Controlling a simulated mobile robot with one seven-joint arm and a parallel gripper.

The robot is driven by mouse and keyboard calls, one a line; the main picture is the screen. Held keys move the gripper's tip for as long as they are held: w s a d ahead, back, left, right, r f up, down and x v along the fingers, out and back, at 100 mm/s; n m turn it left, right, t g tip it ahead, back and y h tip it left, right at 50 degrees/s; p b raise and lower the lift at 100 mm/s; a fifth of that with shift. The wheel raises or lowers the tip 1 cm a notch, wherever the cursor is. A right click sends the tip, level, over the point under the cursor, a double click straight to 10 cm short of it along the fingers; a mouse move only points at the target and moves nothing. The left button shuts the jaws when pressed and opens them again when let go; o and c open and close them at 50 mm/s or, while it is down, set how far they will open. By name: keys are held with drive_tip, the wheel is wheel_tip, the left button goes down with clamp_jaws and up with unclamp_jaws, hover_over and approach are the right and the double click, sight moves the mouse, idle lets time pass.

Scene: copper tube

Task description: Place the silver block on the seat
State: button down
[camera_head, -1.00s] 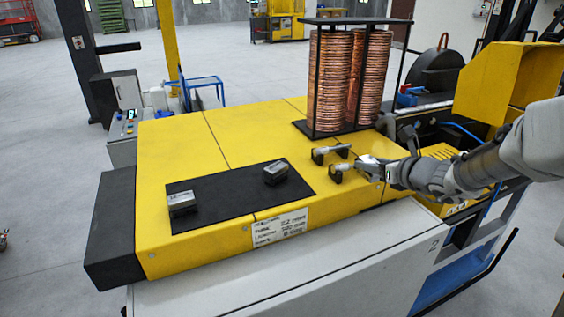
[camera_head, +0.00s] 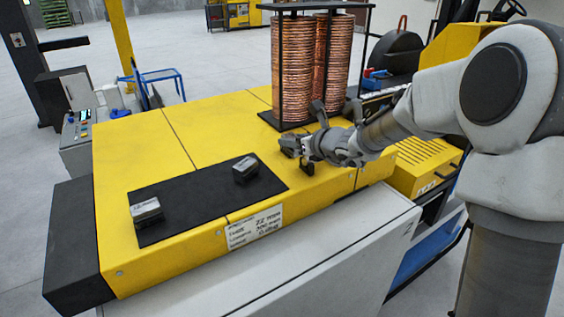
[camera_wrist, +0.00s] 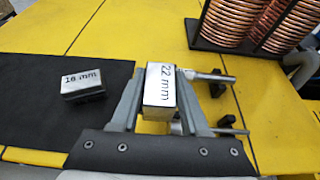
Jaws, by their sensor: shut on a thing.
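A silver block (camera_wrist: 158,90) labelled "22 mm" is between the two fingers of my gripper (camera_wrist: 160,78), which is shut on it. In the head view my gripper (camera_head: 303,146) is over the yellow machine top, at the black bracket (camera_head: 308,166), and mostly hides the held block. In the wrist view, two black brackets with silver rods (camera_wrist: 218,77) lie just right of and partly behind the gripper. I take these for the seat, but cannot be sure. I cannot tell whether the block touches them.
Two other silver blocks, one on the left (camera_head: 147,211) and one on the right (camera_head: 245,169), sit on the black mat (camera_head: 195,200). The right one shows in the wrist view (camera_wrist: 83,84), left of my gripper. Copper coils (camera_head: 300,70) in a black rack stand behind the brackets.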

sight(283, 170)
drive_tip(key=shift+s+a+f, duration=0.1)
drive_tip(key=shift+a+f, duration=0.25)
drive_tip(key=shift+a, duration=0.3)
drive_tip(key=shift+a+f, duration=0.35)
drive_tip(key=shift+a, duration=0.25)
drive_tip(key=shift+f, duration=2)
drive_tip(key=shift+f+b, duration=0.2)
drive_tip(key=shift+b, duration=0.25)
drive_tip(key=c, duration=0.7)
unclamp_jaws()
